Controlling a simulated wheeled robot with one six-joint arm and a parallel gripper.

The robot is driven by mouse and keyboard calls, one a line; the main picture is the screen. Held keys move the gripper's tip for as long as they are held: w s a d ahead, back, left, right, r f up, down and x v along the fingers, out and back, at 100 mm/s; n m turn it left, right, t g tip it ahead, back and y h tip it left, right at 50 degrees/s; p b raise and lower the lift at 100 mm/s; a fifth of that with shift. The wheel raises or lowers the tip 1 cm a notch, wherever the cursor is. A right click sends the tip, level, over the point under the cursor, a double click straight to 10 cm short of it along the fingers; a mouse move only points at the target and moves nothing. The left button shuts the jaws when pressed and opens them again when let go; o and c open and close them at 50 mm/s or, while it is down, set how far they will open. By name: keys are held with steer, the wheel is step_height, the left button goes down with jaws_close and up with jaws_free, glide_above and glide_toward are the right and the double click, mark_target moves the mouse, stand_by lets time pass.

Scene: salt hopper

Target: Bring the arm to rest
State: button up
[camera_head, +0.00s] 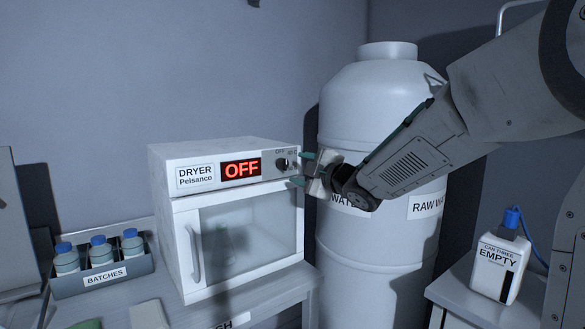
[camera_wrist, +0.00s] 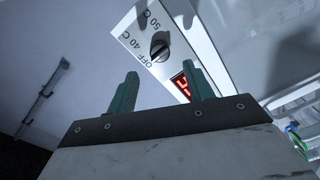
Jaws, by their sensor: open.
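My gripper (camera_head: 300,168) is open and empty, held out in front of the right end of the dryer's control panel. In the wrist view its two green fingers (camera_wrist: 160,76) stand apart, with the dark dial (camera_wrist: 159,48) beyond them and nothing between them. In the head view the dial (camera_head: 282,163) is just left of the fingertips; I see no clear contact. My arm (camera_head: 410,160) reaches in from the upper right, across the front of the large white tank (camera_head: 375,260). The white dryer (camera_head: 183,236) has its door closed, and its display (camera_head: 241,169) reads OFF in red.
A rack (camera_head: 60,287) labelled BATCHES holds blue-capped bottles left of the dryer. A white can (camera_head: 496,268) labelled EMPTY, with a blue cap and tube, stands on the right-hand bench (camera_head: 455,297). The tank stands close behind my forearm. The wall above the dryer is clear.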

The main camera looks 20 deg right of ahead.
steer(key=shift+v, duration=0.9)
steer(key=s+d+f+m+g+h, duration=0.85)
steer(key=s+f+m, duration=0.25)
steer(key=f, duration=0.2)
steer(key=s+a+f+m+g+y, duration=0.1)
steer(key=s+a+m+g, duration=0.1)
steer(key=s, duration=1.2)
steer(key=s+a+f+m+g+y, duration=0.1)
steer(key=s+a+m+g, duration=0.2)
steer(key=s, duration=1.2)
steer(key=a+g, duration=0.2)
steer(key=a, duration=0.1)
steer(key=shift+s+a+m+y, duration=0.2)
steer(key=shift+s+m+y, duration=0.1)
steer(key=shift+y, duration=0.05)
